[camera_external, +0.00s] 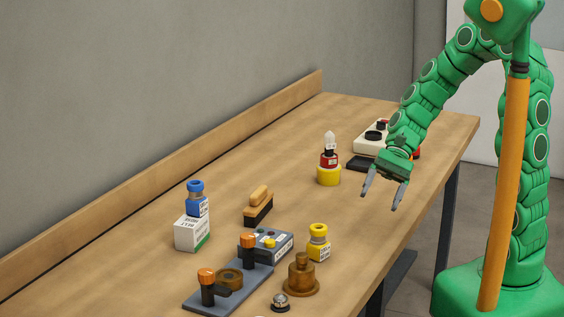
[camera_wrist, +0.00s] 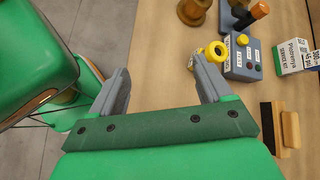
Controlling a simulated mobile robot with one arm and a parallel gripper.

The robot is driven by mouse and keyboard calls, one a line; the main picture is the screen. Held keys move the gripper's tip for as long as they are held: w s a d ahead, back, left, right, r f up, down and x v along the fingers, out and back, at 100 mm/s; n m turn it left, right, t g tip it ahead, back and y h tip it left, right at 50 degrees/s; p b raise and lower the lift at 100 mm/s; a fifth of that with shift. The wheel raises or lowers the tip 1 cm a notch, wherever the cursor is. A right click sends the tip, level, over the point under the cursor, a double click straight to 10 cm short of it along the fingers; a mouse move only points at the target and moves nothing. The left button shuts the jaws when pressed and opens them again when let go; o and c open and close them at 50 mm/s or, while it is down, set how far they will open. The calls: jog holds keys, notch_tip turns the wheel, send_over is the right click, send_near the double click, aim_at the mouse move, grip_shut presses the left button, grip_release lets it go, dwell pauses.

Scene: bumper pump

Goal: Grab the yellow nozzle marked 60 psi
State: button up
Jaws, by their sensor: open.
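The yellow nozzle (camera_external: 318,242) stands upright on the wooden bench, at the right of a grey control box. It has a yellow ring top and a white label, too small to read. My gripper (camera_external: 382,200) is open and empty, above the bench's near edge, behind and to the right of the nozzle in the external view. In the wrist view the nozzle (camera_wrist: 216,51) is just beyond the right finger's tip, outside the gap between the fingers. It is partly covered by that finger.
The grey control box (camera_external: 268,242) is close beside the nozzle. A brass piece (camera_external: 300,275) stands in front of it, with orange-topped posts on a plate (camera_external: 217,290) to the left. A brush (camera_external: 258,206), a blue bottle (camera_external: 196,198) on a white box (camera_external: 191,233) and a yellow-based item (camera_external: 328,174) stand farther off.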

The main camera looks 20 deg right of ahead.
aim_at(313, 253)
jog(key=w+a+f+m+y, duration=0.1)
jog(key=a+f+m, duration=0.1)
jog(key=a, duration=0.1)
jog(key=w+a+f+m+y, duration=0.1)
jog(key=a+f+m, duration=0.1)
jog(key=a+f, duration=0.1)
jog(key=w+a+f+m+g+y, duration=0.1)
jog(key=a+f+m, duration=0.1)
jog(key=a+f, duration=0.1)
jog(key=shift+w+a+m, duration=0.3)
jog(key=shift+w+a, duration=0.05)
jog(key=shift+a, duration=0.5)
jog(key=shift+w+a+f+m+y, duration=0.1)
jog(key=shift+a+f+m+y, duration=0.2)
jog(key=shift+f+y, duration=0.1)
jog(key=shift+x, duration=1.25)
jog(key=shift+s+a+f, duration=0.25)
jog(key=shift+a+f, duration=0.4)
jog(key=shift+a, duration=0.1)
jog(key=shift+s+a+f, duration=0.3)
jog(key=shift+a+f, duration=0.35)
jog(key=shift+a, duration=0.05)
jog(key=shift+s+a+f, duration=0.25)
jog(key=shift+s+a, duration=0.1)
jog(key=shift+a, duration=0.25)
jog(key=c, duration=1.2)
jog(key=shift+r, duration=0.1)
